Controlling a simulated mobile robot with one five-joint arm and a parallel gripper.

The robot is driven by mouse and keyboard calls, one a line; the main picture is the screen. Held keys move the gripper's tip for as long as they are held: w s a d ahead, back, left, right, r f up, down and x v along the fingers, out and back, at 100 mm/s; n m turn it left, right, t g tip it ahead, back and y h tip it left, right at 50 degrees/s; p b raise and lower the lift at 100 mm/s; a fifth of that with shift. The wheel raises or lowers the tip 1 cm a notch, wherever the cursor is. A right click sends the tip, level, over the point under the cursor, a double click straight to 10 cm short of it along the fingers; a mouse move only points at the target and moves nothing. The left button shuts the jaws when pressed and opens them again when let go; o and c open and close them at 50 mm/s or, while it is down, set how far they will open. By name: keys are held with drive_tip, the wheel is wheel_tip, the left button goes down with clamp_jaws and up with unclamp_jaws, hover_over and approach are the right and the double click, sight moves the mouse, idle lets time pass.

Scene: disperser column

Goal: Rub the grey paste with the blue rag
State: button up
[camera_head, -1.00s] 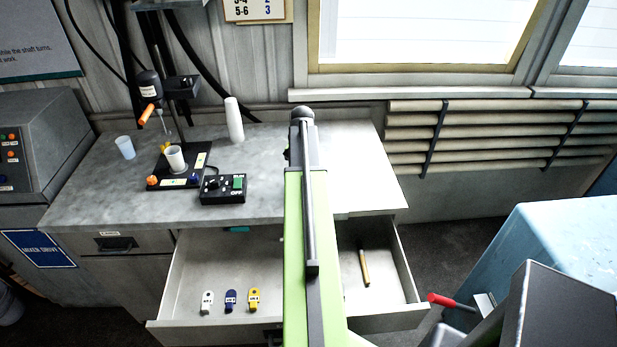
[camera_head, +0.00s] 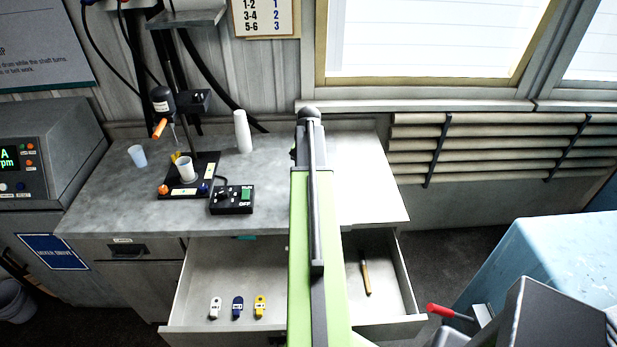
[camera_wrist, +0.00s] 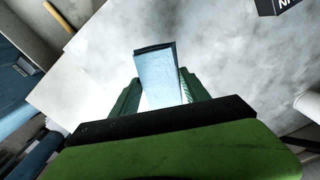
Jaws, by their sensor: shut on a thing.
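The blue rag (camera_wrist: 158,72) is a pale blue, flat-looking piece between the two green fingers of my gripper (camera_wrist: 156,90) in the wrist view. My gripper is shut on it and holds it over the grey mottled worktop (camera_wrist: 215,50). I cannot tell whether the rag touches the worktop. In the head view my green arm reaches over the open drawer to the worktop (camera_head: 270,180), and the arm hides the gripper and rag. I cannot pick out the grey paste from the mottled grey surface in either view.
A mixer stand (camera_head: 185,170) with a white cup (camera_head: 187,173) and a black switch box (camera_head: 232,200) are on the worktop's left half. A white cylinder (camera_head: 243,132) stands behind. The open drawer (camera_head: 195,270) holds several small tags and a wooden-handled tool (camera_head: 365,275).

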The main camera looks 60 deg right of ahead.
wheel_tip(320, 180, up, 3)
drive_tip(key=p, duration=0.3)
